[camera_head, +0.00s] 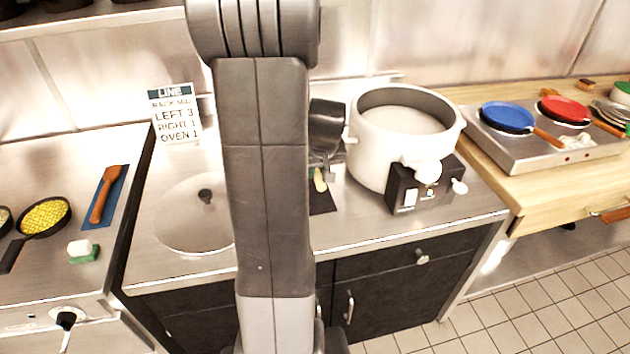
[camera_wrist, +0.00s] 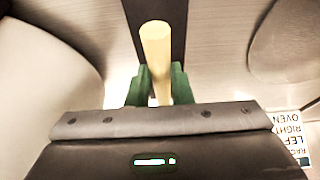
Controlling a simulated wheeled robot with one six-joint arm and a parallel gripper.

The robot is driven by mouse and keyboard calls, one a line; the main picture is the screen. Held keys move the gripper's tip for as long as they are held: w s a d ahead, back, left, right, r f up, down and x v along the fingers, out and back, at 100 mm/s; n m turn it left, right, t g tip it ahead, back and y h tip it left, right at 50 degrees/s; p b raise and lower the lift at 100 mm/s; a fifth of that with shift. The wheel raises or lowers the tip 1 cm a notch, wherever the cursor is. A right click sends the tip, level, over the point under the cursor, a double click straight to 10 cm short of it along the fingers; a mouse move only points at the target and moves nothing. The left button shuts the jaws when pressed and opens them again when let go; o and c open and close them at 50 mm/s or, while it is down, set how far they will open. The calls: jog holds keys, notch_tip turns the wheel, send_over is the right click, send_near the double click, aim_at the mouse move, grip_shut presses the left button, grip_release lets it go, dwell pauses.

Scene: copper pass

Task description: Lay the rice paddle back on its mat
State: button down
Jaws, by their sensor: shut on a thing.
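The rice paddle (camera_wrist: 156,45) shows in the wrist view as a pale, rounded wooden length standing out between the green fingers of my gripper (camera_wrist: 158,85). My gripper is shut on it. The paddle's other end is hidden behind the gripper body. In the head view a short pale piece of the paddle (camera_head: 320,181) shows just right of my arm. The dark mat (camera_head: 324,204) lies on the steel counter beneath it, partly covered by my arm. The mat (camera_wrist: 135,12) also shows behind the paddle in the wrist view. I cannot tell whether paddle and mat touch.
A large white rice cooker (camera_head: 372,153) stands open close to the right of the mat. A round steel lid (camera_head: 180,228) lies left of my arm. A line sign (camera_head: 175,115) stands at the back. A brown spatula (camera_head: 101,196) lies on a blue mat farther left.

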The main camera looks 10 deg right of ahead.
jog(key=shift+f, duration=2.85)
jog(key=shift+f, duration=0.15)
jog(key=c, duration=1.3)
grip_release()
jog(key=v, duration=1.2)
jog(key=x, duration=1.1)
jog(key=shift+w+f, duration=0.15)
jog(key=shift+f, duration=0.15)
jog(key=shift+r, duration=0.55)
